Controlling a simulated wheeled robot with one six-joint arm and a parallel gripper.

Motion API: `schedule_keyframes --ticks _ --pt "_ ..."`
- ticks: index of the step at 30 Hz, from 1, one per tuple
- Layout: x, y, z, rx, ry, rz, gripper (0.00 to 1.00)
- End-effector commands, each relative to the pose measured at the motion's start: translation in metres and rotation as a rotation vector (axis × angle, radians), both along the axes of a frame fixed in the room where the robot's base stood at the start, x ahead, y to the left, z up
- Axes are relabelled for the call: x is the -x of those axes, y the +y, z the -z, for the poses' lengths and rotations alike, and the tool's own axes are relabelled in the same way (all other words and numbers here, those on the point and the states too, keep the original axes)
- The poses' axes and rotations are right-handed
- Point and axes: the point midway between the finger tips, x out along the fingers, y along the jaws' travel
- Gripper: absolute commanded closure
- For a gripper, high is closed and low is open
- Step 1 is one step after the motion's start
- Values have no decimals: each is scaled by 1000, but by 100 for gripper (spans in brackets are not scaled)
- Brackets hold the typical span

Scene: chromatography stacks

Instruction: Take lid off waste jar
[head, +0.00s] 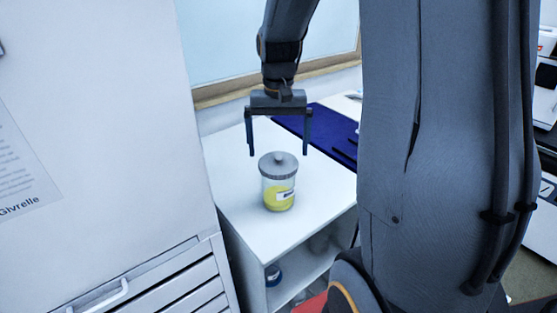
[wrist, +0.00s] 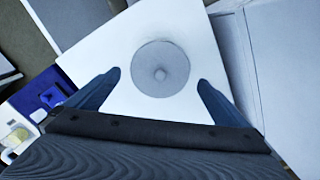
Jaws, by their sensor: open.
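The waste jar (head: 278,195) is clear with yellow contents and a white label. It stands upright on a white cabinet top, near its front edge. My gripper (head: 281,152) is open and empty, pointing down at the lid. In the wrist view its fingertips (wrist: 161,77) lie to either side of the lid's lower part, apart from it. The jar's body is hidden there beneath the lid.
The white cabinet top (head: 236,176) is mostly clear around the jar. A dark blue mat (head: 318,131) with dark items lies behind it to the right. A tall white cabinet (head: 105,110) stands close on the left. An open shelf below holds a dark bottle (head: 273,274).

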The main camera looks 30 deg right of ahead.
Motion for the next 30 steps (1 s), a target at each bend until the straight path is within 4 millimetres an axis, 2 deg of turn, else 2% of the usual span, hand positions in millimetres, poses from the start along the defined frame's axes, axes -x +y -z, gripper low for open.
schedule_keyframes --ticks 9,17,18,20,24,30 --pt "1 -1 35 0 3 1 0" --pt "0 -1 39 0 -1 1 0" --pt "0 -1 39 0 0 1 2" --pt "0 -1 39 0 0 1 12" --pt "0 -1 38 0 0 1 35" --pt "0 -1 38 0 0 1 36"
